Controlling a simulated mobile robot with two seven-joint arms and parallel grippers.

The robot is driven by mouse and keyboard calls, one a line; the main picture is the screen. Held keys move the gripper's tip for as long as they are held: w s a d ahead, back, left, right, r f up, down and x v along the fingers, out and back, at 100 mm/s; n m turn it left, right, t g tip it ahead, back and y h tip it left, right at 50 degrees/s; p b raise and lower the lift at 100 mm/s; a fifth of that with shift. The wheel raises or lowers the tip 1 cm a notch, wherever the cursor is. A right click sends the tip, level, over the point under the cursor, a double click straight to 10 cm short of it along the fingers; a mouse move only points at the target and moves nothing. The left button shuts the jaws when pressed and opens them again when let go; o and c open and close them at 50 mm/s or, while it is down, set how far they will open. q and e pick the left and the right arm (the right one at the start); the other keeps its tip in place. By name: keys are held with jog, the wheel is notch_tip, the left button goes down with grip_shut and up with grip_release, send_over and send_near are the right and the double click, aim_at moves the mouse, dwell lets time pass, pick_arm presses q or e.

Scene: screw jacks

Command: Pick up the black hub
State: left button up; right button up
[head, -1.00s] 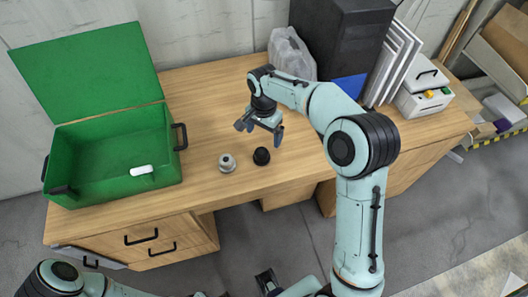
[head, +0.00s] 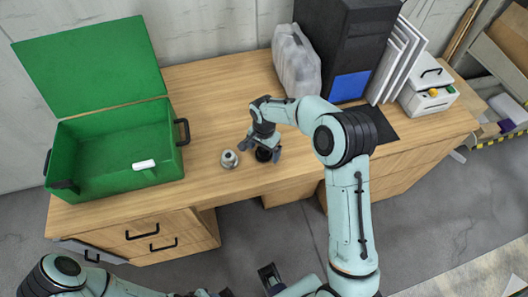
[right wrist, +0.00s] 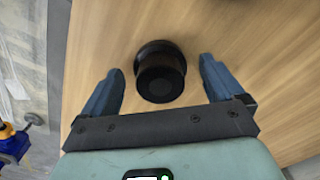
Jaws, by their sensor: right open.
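The black hub (head: 264,156) stands on the wooden desk near its front edge. It also shows in the right wrist view (right wrist: 160,74) as a round, dark, stepped piece. My right gripper (head: 262,149) is open above the hub, its blue-grey fingers pointing down. In the right wrist view, the open fingers (right wrist: 163,67) lie on either side of the hub, with a visible gap on each side. My left arm shows at the bottom left of the head view; its gripper cannot be made out clearly.
A grey metal round part (head: 229,159) stands just left of the hub. An open green box (head: 115,185) with a white piece (head: 143,165) is at the desk's left. A clear plastic container (head: 296,62), a black cabinet (head: 345,40) and a white box (head: 428,90) stand at the back right.

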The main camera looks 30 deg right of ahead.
jog(key=c, duration=1.3)
jog(key=shift+r, duration=0.1)
jog(key=c, duration=0.3)
jog(key=shift+r, duration=0.1)
